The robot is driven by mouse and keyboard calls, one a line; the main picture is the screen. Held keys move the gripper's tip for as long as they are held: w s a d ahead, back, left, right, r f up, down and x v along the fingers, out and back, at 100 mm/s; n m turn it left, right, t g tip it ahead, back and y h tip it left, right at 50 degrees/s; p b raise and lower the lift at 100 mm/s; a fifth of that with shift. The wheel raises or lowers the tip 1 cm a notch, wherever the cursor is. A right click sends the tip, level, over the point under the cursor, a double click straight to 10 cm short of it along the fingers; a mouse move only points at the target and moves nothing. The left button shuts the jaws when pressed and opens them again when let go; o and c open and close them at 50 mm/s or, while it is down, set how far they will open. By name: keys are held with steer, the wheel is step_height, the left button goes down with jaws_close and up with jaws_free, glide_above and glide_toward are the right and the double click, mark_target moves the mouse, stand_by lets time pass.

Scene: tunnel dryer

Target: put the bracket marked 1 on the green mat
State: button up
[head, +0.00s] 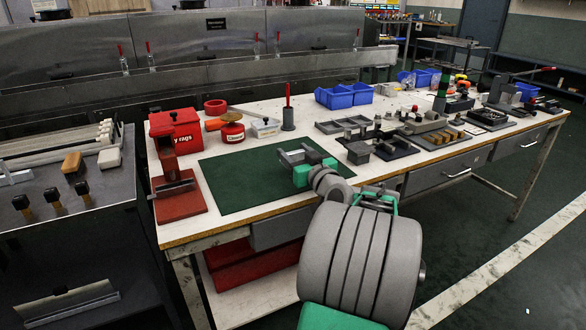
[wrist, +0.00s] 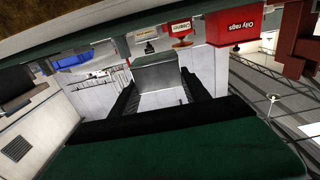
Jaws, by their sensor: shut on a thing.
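The green mat (head: 228,188) lies flat on the near left part of the workbench. My gripper (head: 303,155) is over the mat's right part in the head view. In the wrist view my gripper (wrist: 158,88) is shut on a plain grey piece, the bracket (wrist: 157,72), which sits between the two dark fingers. I cannot read a mark on it. My gripper hides part of the mat, and I cannot tell the exact height of the bracket above it.
A red vise-like stand (head: 178,190) is left of the mat. A red rag box (head: 176,130), red can (head: 232,131) and dark cup (head: 288,118) stand behind it. A grey tray (head: 343,124) and a grey block (head: 358,153) are to the right. The mat's left half is clear.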

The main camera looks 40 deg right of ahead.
step_height(320, 180, down, 3)
steer(key=shift+w+a+f+b, duration=0.15)
steer(key=shift+f+b, duration=0.05)
steer(key=shift+b, duration=0.15)
steer(key=shift+f+b, duration=0.3)
steer(key=shift+b, duration=0.05)
steer(key=o, duration=1.6)
steer(key=shift+r, duration=0.1)
steer(key=shift+o, duration=0.2)
steer(key=shift+r+p, duration=0.3)
steer(key=shift+p, duration=0.15)
steer(key=v, duration=1.2)
steer(key=shift+p, duration=0.35)
steer(key=shift+f, duration=0.1)
